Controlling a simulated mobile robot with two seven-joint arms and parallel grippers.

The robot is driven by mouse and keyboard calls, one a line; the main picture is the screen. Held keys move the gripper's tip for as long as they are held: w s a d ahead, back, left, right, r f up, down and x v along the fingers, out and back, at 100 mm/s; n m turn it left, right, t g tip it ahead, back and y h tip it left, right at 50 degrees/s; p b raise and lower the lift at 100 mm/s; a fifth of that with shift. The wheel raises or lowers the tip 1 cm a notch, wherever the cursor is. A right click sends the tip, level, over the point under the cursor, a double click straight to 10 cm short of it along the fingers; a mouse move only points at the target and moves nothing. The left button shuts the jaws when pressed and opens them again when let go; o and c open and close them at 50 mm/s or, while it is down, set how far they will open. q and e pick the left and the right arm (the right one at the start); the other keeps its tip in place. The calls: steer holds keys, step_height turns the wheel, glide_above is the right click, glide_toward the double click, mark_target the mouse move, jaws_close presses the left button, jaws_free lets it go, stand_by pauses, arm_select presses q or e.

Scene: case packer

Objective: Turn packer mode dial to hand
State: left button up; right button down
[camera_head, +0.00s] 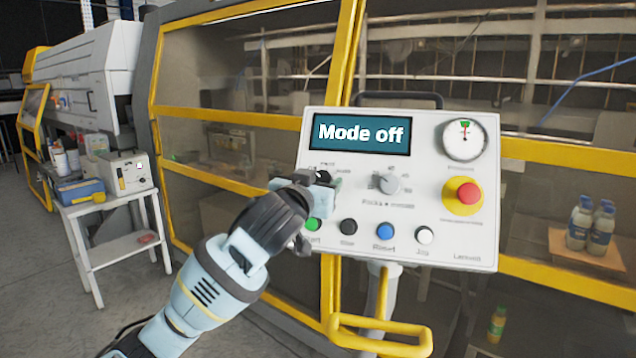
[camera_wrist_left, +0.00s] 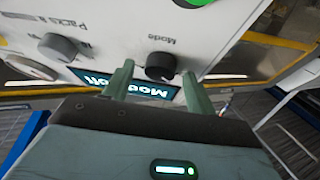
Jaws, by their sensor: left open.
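The control panel (camera_head: 430,240) has a screen (camera_head: 360,134) that reads "Mode off". In the left wrist view the mode dial (camera_wrist_left: 160,66) is a dark round knob with the word "Mode" beside it. My left gripper (camera_head: 318,182) is at the panel's left side, below the screen, and largely hides the dial in the head view. In the wrist view the left gripper (camera_wrist_left: 158,70) is open, with one finger on each side of the dial. I cannot tell whether the fingers touch it. My right gripper is not in view.
A grey packs-per-minute dial (camera_head: 388,184) sits right of my gripper. Green (camera_head: 313,224), black, blue and white buttons line the panel below. A red emergency stop (camera_head: 467,194) and a gauge (camera_head: 464,139) are at the right. A yellow rail (camera_head: 385,338) is under the panel.

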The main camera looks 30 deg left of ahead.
arm_select(q)
steer(key=c, duration=1)
steer(key=shift+m, duration=0.3)
steer(key=m+h, duration=0.1)
steer(key=m, duration=0.1)
steer(key=m+h, duration=0.1)
steer(key=m, duration=0.1)
steer(key=m+h, duration=0.2)
steer(key=shift+a+r+m+g, duration=0.15)
steer(key=shift+a+m+g, duration=0.15)
steer(key=shift+m, duration=0.1)
steer(key=shift+a+r+m+g+h, duration=0.1)
steer(key=shift+m+g+h, duration=0.4)
steer(key=shift+m, duration=0.75)
steer(key=shift+m+g+h, duration=0.3)
steer(key=shift+m+h, duration=0.3)
steer(key=shift+m, duration=0.65)
steer(key=o, duration=1)
